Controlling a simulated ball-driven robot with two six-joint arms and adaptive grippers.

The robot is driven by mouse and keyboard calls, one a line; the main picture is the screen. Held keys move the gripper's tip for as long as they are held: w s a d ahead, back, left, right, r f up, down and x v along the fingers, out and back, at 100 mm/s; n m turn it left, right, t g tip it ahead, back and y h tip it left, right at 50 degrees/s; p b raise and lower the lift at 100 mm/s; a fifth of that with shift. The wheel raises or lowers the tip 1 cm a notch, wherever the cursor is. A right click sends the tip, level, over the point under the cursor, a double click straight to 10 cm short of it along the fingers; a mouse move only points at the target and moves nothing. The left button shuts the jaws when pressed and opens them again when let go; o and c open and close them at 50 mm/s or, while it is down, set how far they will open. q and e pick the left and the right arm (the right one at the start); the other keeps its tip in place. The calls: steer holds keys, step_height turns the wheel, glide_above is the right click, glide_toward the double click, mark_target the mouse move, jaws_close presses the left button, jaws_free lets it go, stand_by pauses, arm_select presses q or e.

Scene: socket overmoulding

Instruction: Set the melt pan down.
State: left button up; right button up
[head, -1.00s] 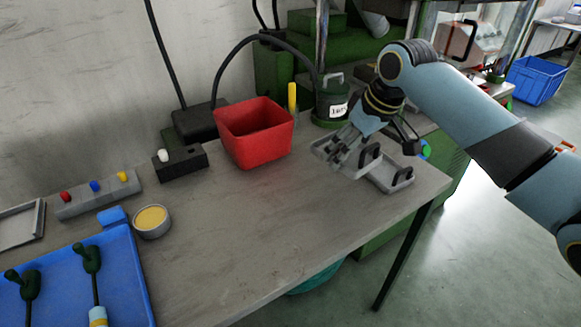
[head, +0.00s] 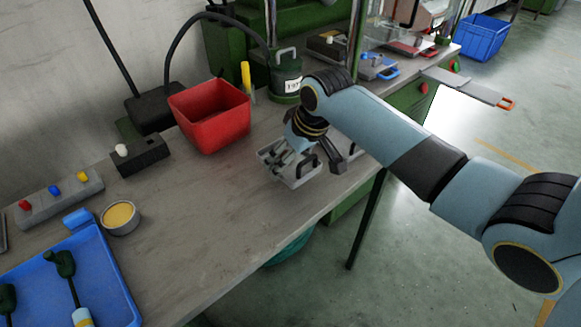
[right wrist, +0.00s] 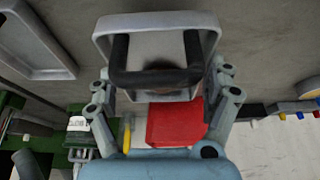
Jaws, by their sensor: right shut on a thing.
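The melt pan is a shallow grey pan (right wrist: 155,22) with a black handle (right wrist: 155,78), seen large in the right wrist view. My right gripper (right wrist: 160,85) is shut on it, with a finger at each side. In the head view the pan (head: 264,156) is at the right part of the bench, partly covered by my gripper (head: 290,156). I cannot tell whether its underside touches the bench. My left gripper is in neither view.
A second grey tray (right wrist: 35,45) lies beside the pan. A red bin (head: 210,118) and a green canister (head: 286,78) stand behind. A yellow-filled cup (head: 120,217) and blue tray (head: 118,285) are at the left. The middle of the bench (head: 200,210) is clear.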

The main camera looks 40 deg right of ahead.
mark_target(293, 167)
steer(key=shift+f, duration=2.05)
steer(key=shift+f, duration=0.1)
steer(key=o, duration=1.1)
steer(key=p+v, duration=0.1)
steer(key=v, duration=1.1)
steer(key=shift+a, duration=0.1)
